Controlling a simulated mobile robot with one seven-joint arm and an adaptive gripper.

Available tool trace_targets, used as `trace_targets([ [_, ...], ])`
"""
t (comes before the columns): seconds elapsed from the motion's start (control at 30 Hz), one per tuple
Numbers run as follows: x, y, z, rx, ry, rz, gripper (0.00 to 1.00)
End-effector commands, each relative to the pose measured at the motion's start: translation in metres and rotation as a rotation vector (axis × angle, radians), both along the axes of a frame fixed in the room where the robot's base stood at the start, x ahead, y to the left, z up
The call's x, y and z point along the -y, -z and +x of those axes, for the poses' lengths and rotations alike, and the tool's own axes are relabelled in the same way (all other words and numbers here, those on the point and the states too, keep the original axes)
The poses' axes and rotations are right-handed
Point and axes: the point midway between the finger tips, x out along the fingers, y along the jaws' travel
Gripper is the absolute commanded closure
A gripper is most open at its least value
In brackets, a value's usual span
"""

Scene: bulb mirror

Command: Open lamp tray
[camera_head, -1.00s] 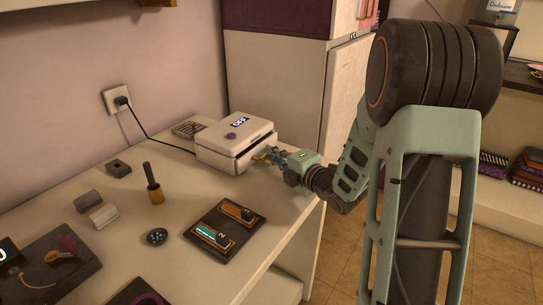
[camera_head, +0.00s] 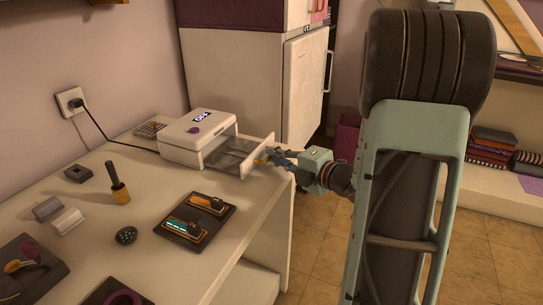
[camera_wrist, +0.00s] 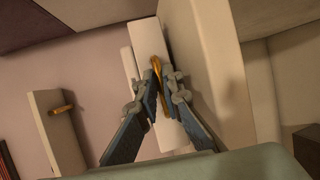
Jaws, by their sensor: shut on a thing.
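The lamp unit (camera_head: 198,128) is a white box with an "OFF" display and a purple knob on top, standing at the back right of the desk. Its tray (camera_head: 232,154) sticks out of the box toward the right, with a grey inside and a white front panel. My gripper (camera_head: 266,160) is at that front panel. In the wrist view, my gripper (camera_wrist: 157,85) is shut on the tray's brass handle (camera_wrist: 158,68), with the white front panel (camera_wrist: 172,60) behind it. The inside of the tray is hidden in the wrist view.
A cable runs from the wall socket (camera_head: 72,102) to the box. A tall cabinet (camera_head: 250,70) stands behind.

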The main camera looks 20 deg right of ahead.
Motion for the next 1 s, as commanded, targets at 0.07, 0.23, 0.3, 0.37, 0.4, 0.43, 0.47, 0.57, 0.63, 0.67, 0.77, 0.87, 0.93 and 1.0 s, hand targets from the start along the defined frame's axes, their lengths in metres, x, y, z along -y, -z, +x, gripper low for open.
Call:
trace_targets([
  [0.07,-0.001,-0.001,0.001,0.002,-0.001,0.000,0.89],
  [0.23,-0.001,-0.001,0.001,0.001,-0.001,0.000,0.85],
  [0.3,0.000,0.000,0.001,0.001,-0.001,0.000,0.85],
  [0.37,0.000,-0.001,0.000,0.001,0.000,-0.001,0.85],
  [0.4,0.000,-0.001,-0.001,0.001,0.000,-0.001,0.85],
  [0.43,0.001,-0.001,-0.002,0.001,0.001,-0.001,0.85],
  [0.47,0.002,-0.001,-0.004,0.001,0.001,-0.001,0.85],
  [0.57,0.008,-0.004,-0.015,0.001,0.004,-0.002,0.85],
  [0.63,0.013,-0.007,-0.028,0.002,0.005,-0.001,0.85],
  [0.67,0.015,-0.008,-0.033,0.003,0.005,-0.002,0.85],
  [0.77,0.024,-0.013,-0.054,0.002,0.004,-0.002,0.85],
  [0.87,0.031,-0.017,-0.073,0.002,0.005,-0.001,0.85],
  [0.93,0.035,-0.020,-0.084,0.003,0.003,-0.001,0.85],
  [1.0,0.039,-0.022,-0.094,0.002,0.002,-0.002,0.85],
])
